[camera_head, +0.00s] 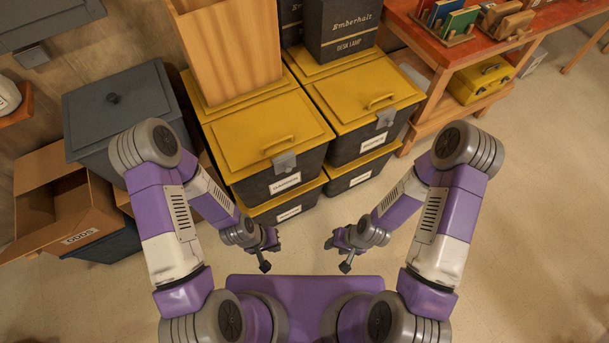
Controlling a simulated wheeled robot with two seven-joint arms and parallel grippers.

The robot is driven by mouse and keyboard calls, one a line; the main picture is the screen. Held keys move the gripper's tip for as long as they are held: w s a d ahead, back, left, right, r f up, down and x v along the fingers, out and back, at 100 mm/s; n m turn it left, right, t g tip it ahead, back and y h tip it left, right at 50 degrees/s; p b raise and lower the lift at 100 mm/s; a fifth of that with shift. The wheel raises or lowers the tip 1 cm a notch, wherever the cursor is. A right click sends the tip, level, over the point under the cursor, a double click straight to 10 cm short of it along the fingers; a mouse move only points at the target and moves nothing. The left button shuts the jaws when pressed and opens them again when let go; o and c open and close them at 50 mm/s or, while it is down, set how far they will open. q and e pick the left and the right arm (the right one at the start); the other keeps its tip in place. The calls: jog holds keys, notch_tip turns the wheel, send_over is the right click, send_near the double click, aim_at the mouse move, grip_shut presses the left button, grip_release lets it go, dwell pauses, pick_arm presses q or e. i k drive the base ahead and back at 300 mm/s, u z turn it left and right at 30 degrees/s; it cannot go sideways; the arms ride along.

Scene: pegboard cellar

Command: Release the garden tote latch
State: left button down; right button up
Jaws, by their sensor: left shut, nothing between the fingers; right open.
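Two dark totes with yellow lids stand on top of others, side by side: a left tote (258,191) and a right tote (346,149). Each has a grey latch at its front edge, the left latch (284,162) and the right latch (386,118). Their white labels are too small to read surely, so I cannot tell which is the garden tote. The latches look folded down over the lid edges. My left gripper (265,265) is shut and empty, in front of and below the left tote. My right gripper (345,266) is open and empty, to its right. Both are apart from the totes.
Further totes sit beneath. A wooden box (228,50) and a dark desk lamp box (343,30) stand behind the latches. A grey lidded bin (122,105) and an open cardboard box (62,205) are left. A red-topped bench (450,50) is right. The floor at right is clear.

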aim_at(284, 162)
jog(key=z, duration=0.65)
jog(key=i, duration=0.65)
jog(key=u, duration=1.6)
